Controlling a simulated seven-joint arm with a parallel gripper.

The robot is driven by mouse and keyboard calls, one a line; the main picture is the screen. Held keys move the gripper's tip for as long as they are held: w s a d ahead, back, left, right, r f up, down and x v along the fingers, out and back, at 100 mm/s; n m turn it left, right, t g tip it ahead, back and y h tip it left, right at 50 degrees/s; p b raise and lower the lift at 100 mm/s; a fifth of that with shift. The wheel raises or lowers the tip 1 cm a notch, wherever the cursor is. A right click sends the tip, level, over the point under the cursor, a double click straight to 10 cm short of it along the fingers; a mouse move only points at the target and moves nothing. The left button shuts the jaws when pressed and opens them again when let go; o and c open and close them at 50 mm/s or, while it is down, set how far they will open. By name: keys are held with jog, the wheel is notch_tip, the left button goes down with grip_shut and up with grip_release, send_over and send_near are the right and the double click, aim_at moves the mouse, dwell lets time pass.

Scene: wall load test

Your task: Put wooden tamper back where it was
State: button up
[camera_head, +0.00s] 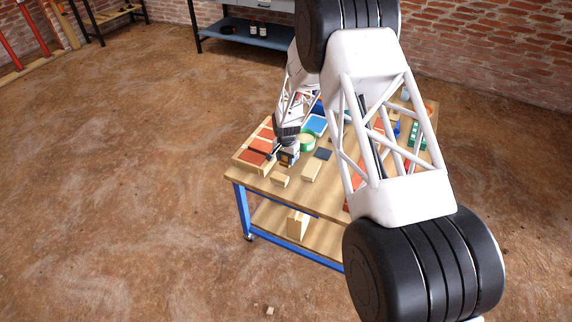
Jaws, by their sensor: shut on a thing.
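My gripper (286,160) is small in the head view, over the left front part of the workbench. It is shut on a small tan piece, which appears to be the wooden tamper (286,158). Most of the piece is hidden by the fingers, and I cannot tell if it touches the bench top. A pale wooden block (280,181) lies just in front of the gripper. A larger pale wooden block (311,171) lies to its right.
A green round container (308,142), a dark square (323,154) and a blue tray (315,124) are to the right and behind. My arm hides much of the workbench (250,182). Its front left edge is clear.

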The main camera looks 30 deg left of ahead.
aim_at(286, 164)
dwell(0.3)
jog(key=shift+f, duration=1.7)
jog(key=shift+f, duration=0.15)
jog(key=o, duration=0.9)
jog(key=shift+o, duration=0.2)
jog(key=shift+r, duration=6.15)
